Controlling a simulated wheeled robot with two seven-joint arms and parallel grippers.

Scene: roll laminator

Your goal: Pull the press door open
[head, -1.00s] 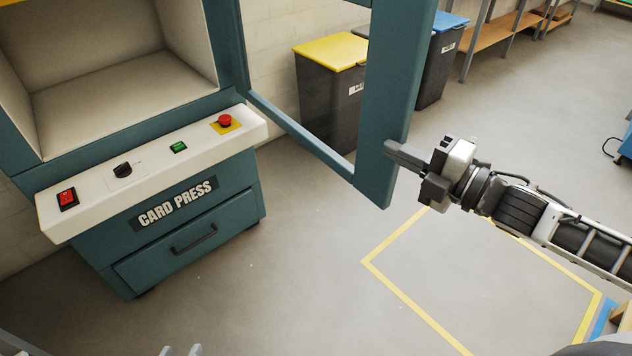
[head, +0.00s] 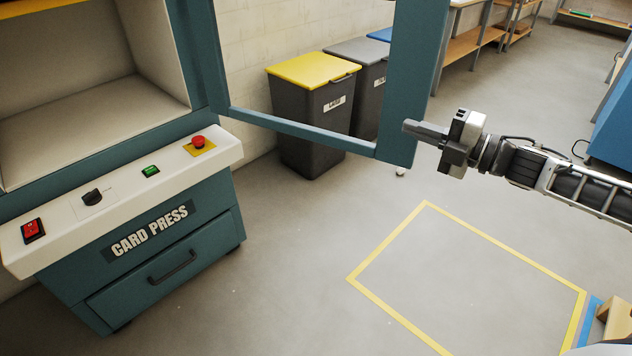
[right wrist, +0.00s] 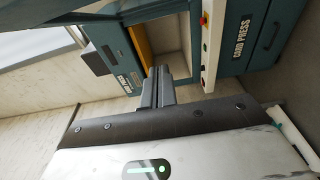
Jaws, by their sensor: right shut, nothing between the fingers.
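The card press (head: 165,235) is a teal cabinet at the left of the head view, with its pale chamber (head: 90,110) exposed. Its door (head: 405,75) is a teal frame that stands swung wide out to the right, with its lower rail (head: 300,132) over the floor. My right gripper (head: 410,127) is shut and empty. Its fingertips overlap the door's free upright near the lower corner; I cannot tell if they touch it. The right wrist view shows the shut fingers (right wrist: 157,85) pointing toward the press (right wrist: 245,50). My left gripper is out of view.
A white control ledge (head: 120,190) with a red stop button (head: 199,142) fronts the press. Bins, one yellow-lidded (head: 313,70), stand by the wall behind the door. Wooden shelving (head: 490,40) stands at the back.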

